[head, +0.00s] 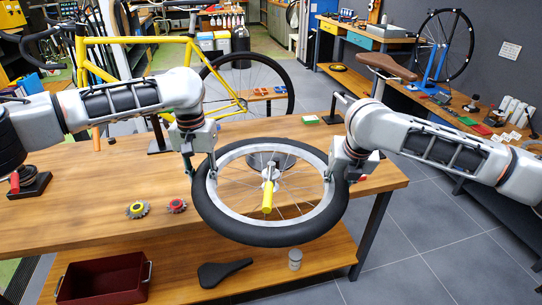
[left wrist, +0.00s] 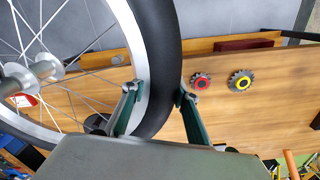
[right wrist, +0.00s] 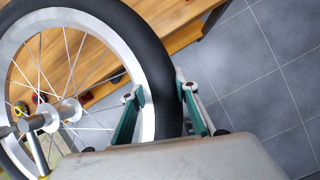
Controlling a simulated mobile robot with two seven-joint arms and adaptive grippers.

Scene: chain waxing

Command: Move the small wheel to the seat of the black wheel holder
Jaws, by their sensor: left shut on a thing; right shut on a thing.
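The small wheel (head: 246,229) has a black tyre, a silver rim and thin spokes. It is tilted above the front of the wooden table. My left gripper (head: 201,170) is shut on its left side, and my right gripper (head: 342,169) on its right side. The left wrist view shows my left fingers (left wrist: 160,94) on both sides of tyre and rim. The right wrist view shows my right fingers (right wrist: 160,90) likewise. A yellow handle (head: 267,197) shows at the hub. I cannot clearly identify the black wheel holder; a black upright (head: 158,137) stands behind my left arm.
Yellow-centred (head: 137,210) and red-centred (head: 177,206) sprockets lie on the table (head: 90,225). A black base with a red knob (head: 28,182) is far left. A grey cylinder (head: 266,160) stands behind the wheel.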

